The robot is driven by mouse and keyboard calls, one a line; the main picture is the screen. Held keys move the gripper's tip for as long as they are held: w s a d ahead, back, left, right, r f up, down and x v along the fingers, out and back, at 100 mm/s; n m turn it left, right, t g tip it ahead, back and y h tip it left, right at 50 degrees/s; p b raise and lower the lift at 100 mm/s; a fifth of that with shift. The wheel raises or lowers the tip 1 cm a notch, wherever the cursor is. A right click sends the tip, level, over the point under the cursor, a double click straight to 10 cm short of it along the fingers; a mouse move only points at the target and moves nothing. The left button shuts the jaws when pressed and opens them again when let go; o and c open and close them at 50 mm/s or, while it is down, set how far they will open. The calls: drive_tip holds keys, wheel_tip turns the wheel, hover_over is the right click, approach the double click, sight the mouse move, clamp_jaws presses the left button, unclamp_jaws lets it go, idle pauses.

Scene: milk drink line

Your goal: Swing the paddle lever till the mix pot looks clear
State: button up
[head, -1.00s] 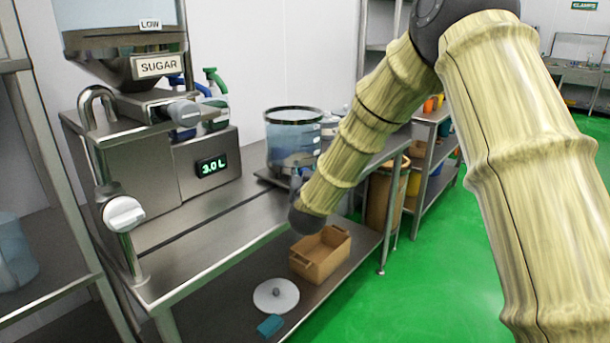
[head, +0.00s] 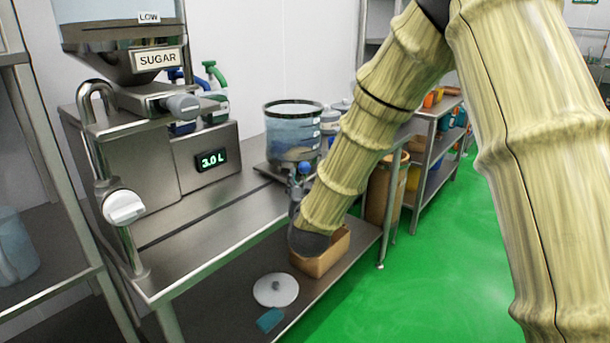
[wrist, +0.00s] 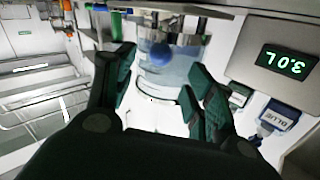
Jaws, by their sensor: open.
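The mix pot (head: 292,138) is a clear, dark-rimmed vessel on the bench, holding bluish liquid with a darker, brownish patch low down. In the wrist view the pot (wrist: 172,72) lies beyond my fingers, and the picture is turned over. The paddle lever's blue knob (head: 304,168) shows in front of the pot. In the wrist view the knob (wrist: 161,54) appears in the gap between my fingertips; I see no contact. My gripper (wrist: 163,75) is open and empty. In the head view my forearm and wrist hide part of it.
A sugar hopper (head: 120,62) and a metal unit with a 3.0 L display (head: 212,160) stand left of the pot. Blue and green bottles (head: 214,80) stand behind. The lower shelf holds a brown box (head: 325,262), a white lid (head: 276,290) and a teal block (head: 270,319).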

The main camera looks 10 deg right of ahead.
drive_tip(key=s, duration=0.3)
drive_tip(key=shift+a, duration=0.25)
drive_tip(key=n+y+p, duration=0.7)
drive_tip(key=n, duration=0.2)
approach(307, 170)
drive_tip(key=w, duration=0.1)
drive_tip(key=p+x, duration=0.1)
drive_tip(key=x, duration=0.9)
drive_tip(key=shift+w+a+f, duration=0.1)
drive_tip(key=shift+w+a, duration=0.05)
drive_tip(key=shift+w, duration=0.25)
clamp_jaws()
